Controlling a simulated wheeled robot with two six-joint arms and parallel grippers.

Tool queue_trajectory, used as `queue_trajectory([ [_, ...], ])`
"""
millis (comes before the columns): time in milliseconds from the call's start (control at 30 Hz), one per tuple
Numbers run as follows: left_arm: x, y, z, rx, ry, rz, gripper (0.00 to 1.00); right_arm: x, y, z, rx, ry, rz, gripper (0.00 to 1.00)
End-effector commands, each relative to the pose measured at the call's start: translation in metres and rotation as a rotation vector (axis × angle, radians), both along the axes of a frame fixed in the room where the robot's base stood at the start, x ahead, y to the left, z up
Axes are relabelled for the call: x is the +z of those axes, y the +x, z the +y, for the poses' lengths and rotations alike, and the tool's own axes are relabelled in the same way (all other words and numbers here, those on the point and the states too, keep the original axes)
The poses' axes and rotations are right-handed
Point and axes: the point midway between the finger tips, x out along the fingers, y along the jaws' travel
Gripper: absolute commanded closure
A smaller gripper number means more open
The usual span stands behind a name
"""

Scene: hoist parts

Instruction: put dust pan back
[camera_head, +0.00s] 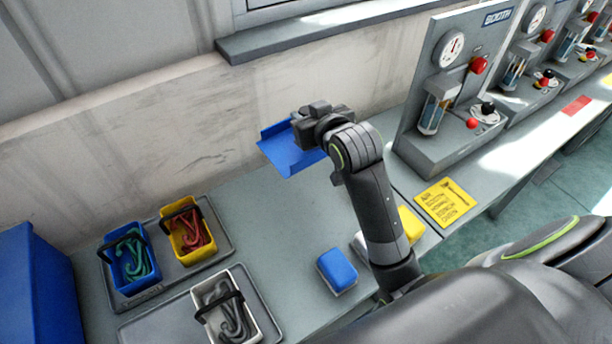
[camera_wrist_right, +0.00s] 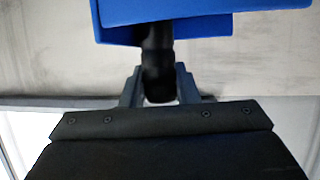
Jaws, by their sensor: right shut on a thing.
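The blue dust pan (camera_head: 287,148) is held up above the back of the grey bench, near the wall. My right gripper (camera_head: 312,128) is shut on its handle. In the right wrist view the black handle (camera_wrist_right: 157,65) sits between the two fingers of my right gripper (camera_wrist_right: 159,88), and the blue pan (camera_wrist_right: 200,14) fills the top edge. Part of the pan is hidden behind the gripper in the head view. My left gripper is not in view.
Blue, yellow and white bins (camera_head: 228,308) with hooks stand on trays at the left. A blue block (camera_head: 337,271) lies on the bench (camera_head: 262,210). A gauge station (camera_head: 436,130) and yellow sign (camera_head: 448,202) are at right. A window ledge (camera_head: 300,37) juts from the wall.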

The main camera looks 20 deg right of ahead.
Motion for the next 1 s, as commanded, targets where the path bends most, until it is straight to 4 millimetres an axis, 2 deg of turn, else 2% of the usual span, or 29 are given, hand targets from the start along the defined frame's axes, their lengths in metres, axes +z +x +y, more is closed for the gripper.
queue_trajectory([
  [33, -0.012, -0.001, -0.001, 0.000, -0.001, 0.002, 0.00, -0.021, 0.009, -0.013, -0.004, -0.010, 0.006, 1.00],
  [100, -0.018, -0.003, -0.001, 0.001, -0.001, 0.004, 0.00, -0.037, 0.019, -0.027, -0.008, -0.005, 0.007, 1.00],
  [233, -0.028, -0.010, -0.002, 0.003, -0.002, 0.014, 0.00, -0.060, 0.033, -0.051, -0.019, 0.008, 0.009, 1.00],
  [400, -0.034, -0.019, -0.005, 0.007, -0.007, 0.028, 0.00, -0.074, 0.043, -0.072, -0.031, 0.023, 0.008, 1.00],
  [500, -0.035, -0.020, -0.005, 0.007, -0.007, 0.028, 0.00, -0.085, 0.044, -0.076, -0.034, 0.030, 0.011, 1.00],
  [700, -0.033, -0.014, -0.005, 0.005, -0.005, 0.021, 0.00, -0.123, 0.044, -0.076, -0.035, 0.032, 0.014, 1.00],
  [1000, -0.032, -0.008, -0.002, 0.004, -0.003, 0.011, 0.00, -0.157, 0.043, -0.076, -0.035, 0.030, 0.012, 1.00],
])
